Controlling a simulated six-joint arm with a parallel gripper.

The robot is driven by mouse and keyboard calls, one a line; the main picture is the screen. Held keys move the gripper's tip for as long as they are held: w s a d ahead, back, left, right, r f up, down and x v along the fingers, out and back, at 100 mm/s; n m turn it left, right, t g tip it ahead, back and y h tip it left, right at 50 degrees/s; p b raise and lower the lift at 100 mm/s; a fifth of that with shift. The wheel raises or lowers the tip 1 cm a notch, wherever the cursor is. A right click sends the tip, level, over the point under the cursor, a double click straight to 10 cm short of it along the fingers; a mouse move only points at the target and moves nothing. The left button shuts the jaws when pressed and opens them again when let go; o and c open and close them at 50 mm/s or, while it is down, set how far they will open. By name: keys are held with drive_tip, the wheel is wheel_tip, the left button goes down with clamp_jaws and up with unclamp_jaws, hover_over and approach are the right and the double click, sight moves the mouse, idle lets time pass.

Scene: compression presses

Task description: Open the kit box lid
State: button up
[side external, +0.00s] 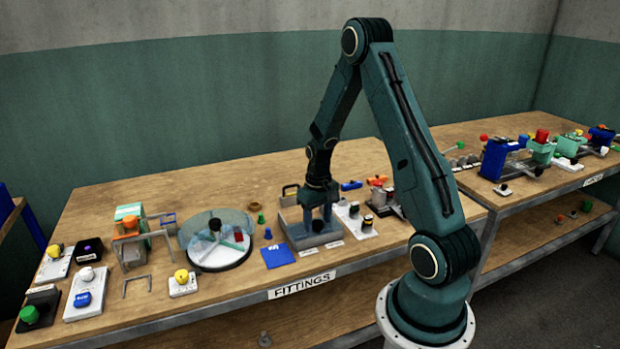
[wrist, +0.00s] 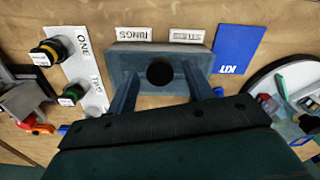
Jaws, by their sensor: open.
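A grey box (side external: 297,236) sits on the bench behind small labels. In the wrist view its grey top (wrist: 160,52) has a dark round spot (wrist: 160,74), either a knob or a hole. My gripper (side external: 319,212) points down over the box. In the wrist view my gripper (wrist: 160,90) is open, with one finger on each side of the dark spot. I cannot tell whether the fingers touch the box. A blue card marked KIT (side external: 277,256) lies beside the box and shows in the wrist view (wrist: 236,48). My gripper hides part of the box.
The RINGS label (wrist: 133,34) and another label (wrist: 187,36) lie along the box edge. A round clear-covered tray (side external: 217,257) stands left of the box. A white plate with dark knobs (side external: 355,218) stands right. The bench is crowded, with a dark handle (side external: 290,189) behind.

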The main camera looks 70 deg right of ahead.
drive_tip(key=shift+f, duration=0.2)
clamp_jaws()
drive_tip(key=shift+w+d, duration=2.8)
drive_tip(key=shift+w, duration=0.05)
unclamp_jaws()
drive_tip(key=shift+r, duration=0.1)
wheel_tip(320, 180, up, 14)
